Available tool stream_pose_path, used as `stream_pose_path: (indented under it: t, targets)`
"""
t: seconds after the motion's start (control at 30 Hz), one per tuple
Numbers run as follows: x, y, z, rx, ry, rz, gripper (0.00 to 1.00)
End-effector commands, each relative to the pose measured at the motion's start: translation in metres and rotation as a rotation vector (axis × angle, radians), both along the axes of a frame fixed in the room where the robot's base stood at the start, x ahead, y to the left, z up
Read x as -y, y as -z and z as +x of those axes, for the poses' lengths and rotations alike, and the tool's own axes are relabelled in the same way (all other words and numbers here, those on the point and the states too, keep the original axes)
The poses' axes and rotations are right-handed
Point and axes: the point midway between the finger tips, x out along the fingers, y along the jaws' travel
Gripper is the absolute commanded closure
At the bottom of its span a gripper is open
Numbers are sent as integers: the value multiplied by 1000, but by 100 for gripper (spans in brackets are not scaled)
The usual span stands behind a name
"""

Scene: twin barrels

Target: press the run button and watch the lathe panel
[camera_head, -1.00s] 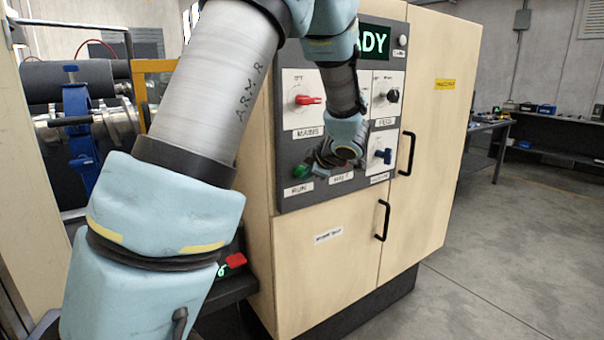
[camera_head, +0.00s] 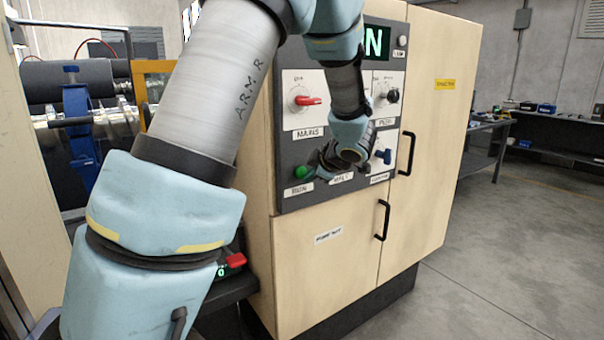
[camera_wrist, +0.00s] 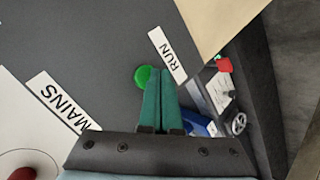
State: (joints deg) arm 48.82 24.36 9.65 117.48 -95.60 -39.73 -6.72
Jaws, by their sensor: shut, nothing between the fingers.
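The green RUN button (camera_head: 304,172) is at the lower left of the grey lathe panel (camera_head: 287,130) and looks lit. It also shows in the wrist view (camera_wrist: 142,75), just left of my fingertips and partly covered by them. My gripper (camera_head: 322,162) is shut and empty, in front of the panel just right of the button. Its green fingers (camera_wrist: 160,74) lie together in the wrist view. I cannot tell whether they touch the button. The display (camera_head: 377,43) shows a green "N"; my arm hides its left part.
A red MAINS knob (camera_head: 308,101), a black knob (camera_head: 392,96) and a blue handle (camera_head: 384,156) stick out of the panel near my gripper. Black door handles (camera_head: 382,220) project from the cabinet. The floor at right is open.

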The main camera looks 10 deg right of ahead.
Motion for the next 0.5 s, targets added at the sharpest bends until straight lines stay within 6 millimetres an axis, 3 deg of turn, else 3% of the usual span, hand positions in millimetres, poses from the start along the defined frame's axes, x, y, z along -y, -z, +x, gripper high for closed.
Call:
stream_pose_path:
  t: [0.33,0.5]
  targets:
    - [1,0,-2,0,0,0,100]
    - [5,0,-12,-1,0,-1,100]
